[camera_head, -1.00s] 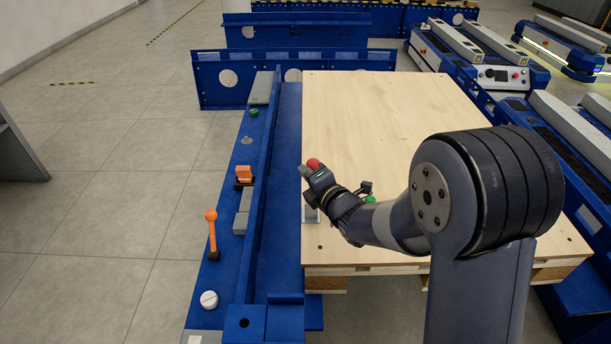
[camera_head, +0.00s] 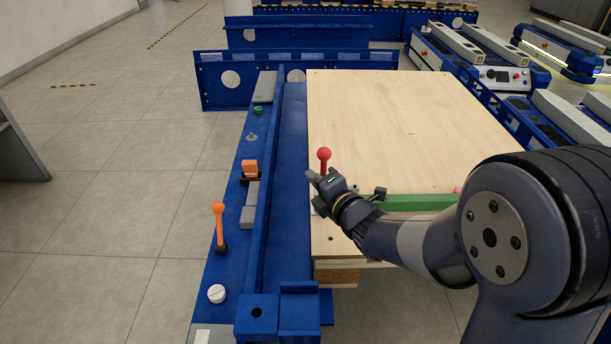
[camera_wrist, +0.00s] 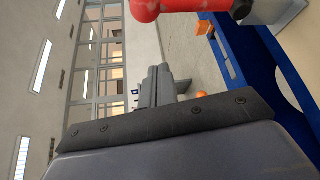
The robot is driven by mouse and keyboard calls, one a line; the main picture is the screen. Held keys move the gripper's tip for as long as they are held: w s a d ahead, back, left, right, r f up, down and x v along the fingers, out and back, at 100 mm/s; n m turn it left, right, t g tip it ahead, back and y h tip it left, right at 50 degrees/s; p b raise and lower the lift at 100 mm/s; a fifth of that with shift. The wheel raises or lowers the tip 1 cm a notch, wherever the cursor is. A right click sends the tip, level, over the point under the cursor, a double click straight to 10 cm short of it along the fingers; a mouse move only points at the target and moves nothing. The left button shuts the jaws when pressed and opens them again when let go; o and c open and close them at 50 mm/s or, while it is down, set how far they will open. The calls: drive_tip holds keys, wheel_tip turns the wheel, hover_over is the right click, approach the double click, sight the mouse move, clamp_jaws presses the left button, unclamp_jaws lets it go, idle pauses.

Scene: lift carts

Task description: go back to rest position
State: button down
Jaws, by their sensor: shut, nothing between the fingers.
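My gripper (camera_head: 314,184) is in front of me above the near left corner of the pale wooden board (camera_head: 400,110). In the wrist view its grey fingers (camera_wrist: 158,84) are together, with nothing visible between them. A lever with a red ball knob (camera_head: 324,154) stands up just behind the gripper. Its lower part is hidden by the gripper, and I cannot tell whether they touch. A red rounded part (camera_wrist: 155,8) crosses the top of the wrist view, close to the camera.
A blue rail (camera_head: 265,200) runs left of the board, carrying an orange-knobbed lever (camera_head: 219,225), an orange switch (camera_head: 249,168) and a white knob (camera_head: 216,293). A green bar (camera_head: 415,202) lies across the board, partly behind my arm. Lift carts (camera_head: 480,62) stand right. The left floor (camera_head: 110,220) is clear.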

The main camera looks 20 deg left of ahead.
drive_tip(key=shift+v, duration=2)
drive_tip(key=shift+f, duration=0.15)
